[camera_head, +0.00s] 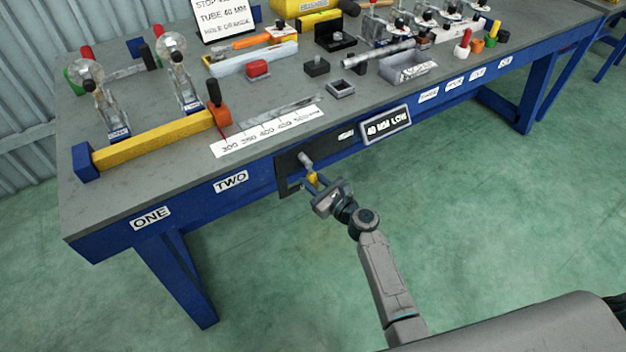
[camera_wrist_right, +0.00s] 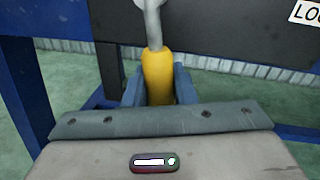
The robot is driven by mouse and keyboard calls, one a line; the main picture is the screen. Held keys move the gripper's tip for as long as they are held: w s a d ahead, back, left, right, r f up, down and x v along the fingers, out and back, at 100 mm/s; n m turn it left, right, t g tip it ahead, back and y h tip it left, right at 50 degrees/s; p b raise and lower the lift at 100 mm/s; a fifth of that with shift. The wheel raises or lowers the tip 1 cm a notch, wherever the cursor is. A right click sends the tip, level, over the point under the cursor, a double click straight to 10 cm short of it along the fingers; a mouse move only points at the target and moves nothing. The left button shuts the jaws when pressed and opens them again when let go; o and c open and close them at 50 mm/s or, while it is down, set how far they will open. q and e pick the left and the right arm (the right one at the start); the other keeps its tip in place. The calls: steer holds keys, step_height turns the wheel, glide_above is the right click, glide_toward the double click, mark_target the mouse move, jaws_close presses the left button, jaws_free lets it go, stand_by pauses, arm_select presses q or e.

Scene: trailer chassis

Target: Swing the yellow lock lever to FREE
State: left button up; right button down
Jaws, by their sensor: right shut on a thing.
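The yellow lock lever (camera_head: 312,178) is at the front edge of the workbench, on a dark panel (camera_head: 296,160). In the right wrist view the yellow grip (camera_wrist_right: 158,78) hangs down from a grey metal rod (camera_wrist_right: 153,28). My right gripper (camera_head: 318,188) is shut on the yellow grip, with a blue-grey finger on each side of it (camera_wrist_right: 160,85). The grip's lower end is hidden behind the gripper body. The lever's FREE marking cannot be read in either view. My left gripper is not in view.
The grey bench top (camera_head: 150,170) holds a yellow bar (camera_head: 155,140), clamps and several small parts. A blue leg (camera_head: 180,280) stands at left. Green floor (camera_head: 520,220) is clear at right.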

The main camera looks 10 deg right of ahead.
steer(key=shift+f, duration=0.1)
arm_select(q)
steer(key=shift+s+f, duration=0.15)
arm_select(e)
steer(key=c, duration=1.2)
jaws_free()
steer(key=shift+s, duration=0.1)
steer(key=shift+s+d, duration=0.2)
steer(key=shift+s, duration=0.1)
arm_select(q)
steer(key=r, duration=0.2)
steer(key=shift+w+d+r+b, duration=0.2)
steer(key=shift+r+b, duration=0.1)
steer(key=shift+b, duration=0.1)
arm_select(e)
steer(key=v, duration=1)
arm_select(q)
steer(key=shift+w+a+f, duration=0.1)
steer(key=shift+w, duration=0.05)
